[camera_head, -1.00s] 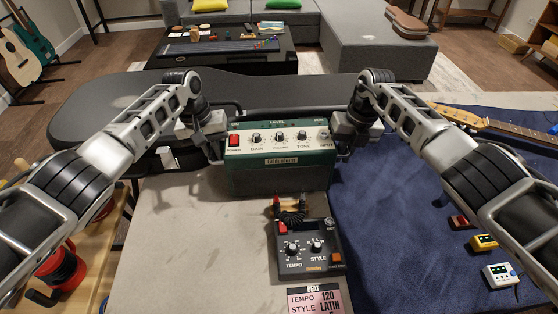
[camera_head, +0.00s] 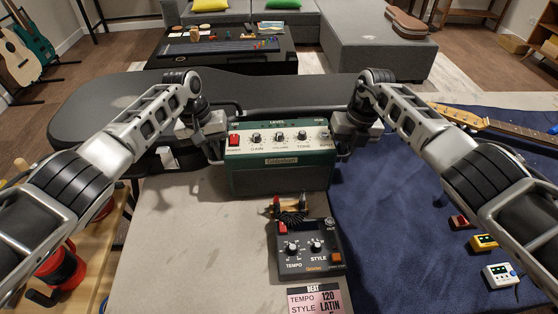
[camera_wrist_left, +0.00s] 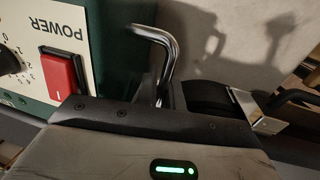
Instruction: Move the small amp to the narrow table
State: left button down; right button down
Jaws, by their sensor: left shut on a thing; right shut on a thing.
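The small amp (camera_head: 280,180) is a dark green box with a cream control panel, knobs and a red power switch. It stands upright at the far side of the workbench, between my two grippers. My left gripper (camera_head: 216,148) is shut at its left side and my right gripper (camera_head: 340,146) is shut at its right side. In the left wrist view, the amp's red switch (camera_wrist_left: 62,75) and a bent metal bar (camera_wrist_left: 160,55) show close to the gripper. My fingertips are mostly hidden. I cannot tell which thing in view is the narrow table.
A black drum machine (camera_head: 310,250) sits in front of the amp. A blue cloth (camera_head: 400,220) with small pedals (camera_head: 484,242) and an electric guitar (camera_head: 500,128) lies at right. A dark guitar case (camera_head: 100,105) lies behind. A low black table (camera_head: 222,62) and grey sofa (camera_head: 365,40) stand farther back.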

pick_arm(q)
jog(key=shift+w+r, duration=0.25)
jog(key=shift+r, duration=0.05)
pick_arm(e)
jog(key=shift+w+r, duration=0.25)
jog(key=shift+r, duration=0.05)
